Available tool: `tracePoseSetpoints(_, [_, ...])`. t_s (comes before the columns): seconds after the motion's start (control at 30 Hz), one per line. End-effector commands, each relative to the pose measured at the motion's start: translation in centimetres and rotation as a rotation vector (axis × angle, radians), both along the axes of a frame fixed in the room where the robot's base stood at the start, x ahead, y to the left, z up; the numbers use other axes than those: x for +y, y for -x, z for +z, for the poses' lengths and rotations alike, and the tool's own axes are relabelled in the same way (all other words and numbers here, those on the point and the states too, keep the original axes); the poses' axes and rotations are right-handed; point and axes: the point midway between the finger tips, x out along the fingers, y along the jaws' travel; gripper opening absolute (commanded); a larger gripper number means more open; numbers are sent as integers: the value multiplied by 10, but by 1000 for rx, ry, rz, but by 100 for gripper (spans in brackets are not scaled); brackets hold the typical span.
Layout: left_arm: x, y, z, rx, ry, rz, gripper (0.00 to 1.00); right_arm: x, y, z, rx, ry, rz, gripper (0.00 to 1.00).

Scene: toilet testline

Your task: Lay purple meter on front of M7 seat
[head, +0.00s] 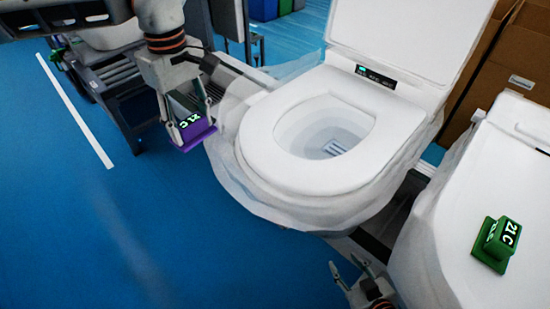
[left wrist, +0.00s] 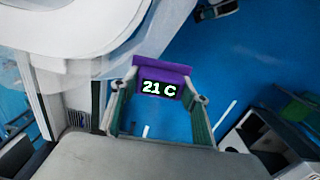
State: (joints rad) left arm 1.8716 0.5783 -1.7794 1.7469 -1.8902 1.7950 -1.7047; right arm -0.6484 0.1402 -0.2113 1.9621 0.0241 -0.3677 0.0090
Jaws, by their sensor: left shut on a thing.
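The purple meter (head: 196,136) is held in my left gripper (head: 188,116), which is shut on it. The meter hangs in the air left of the middle toilet's seat (head: 270,163), apart from it. In the left wrist view the purple meter (left wrist: 162,70) sits between the two fingers, its display reading 21 C; the white seat (left wrist: 75,25) shows at upper left. The middle toilet has its lid raised and a small label (head: 375,77) too small to read, so I cannot confirm M7. My right gripper (head: 347,266) is open and empty below the seat front.
A green meter (head: 496,243) lies on the white closed toilet (head: 455,200) at the right. Translucent wrap (head: 235,180) surrounds the middle toilet. Brown boxes (head: 520,60) stand behind at right. A dark frame (head: 120,85) stands at left. Blue floor (head: 100,230) is clear at lower left.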

Motion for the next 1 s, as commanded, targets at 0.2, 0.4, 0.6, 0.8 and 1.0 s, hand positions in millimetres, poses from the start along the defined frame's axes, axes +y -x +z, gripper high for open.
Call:
tracePoseSetpoints(0.2, [-58, -8, 59, -4, 1, 508, 20, 1, 0, -1, 0, -1, 0, 40])
tracePoseSetpoints(0.4, [-111, 2, 107, -3, 1, 955, 20, 2, 0, -2, 0, -4, 0, 40])
tracePoseSetpoints(0.6, [-151, 18, 141, -1, 1, 1302, 20, 2, 0, -3, 0, -4, 0, 40])
tracePoseSetpoints(0.8, [-169, 28, 155, -1, 0, 1469, 20, 1, 0, -3, 1, -3, 1, 40])
tracePoseSetpoints(1.0, [-171, 30, 127, 3, -4, 1493, 20, 1, 0, -5, 1, -2, 0, 40])
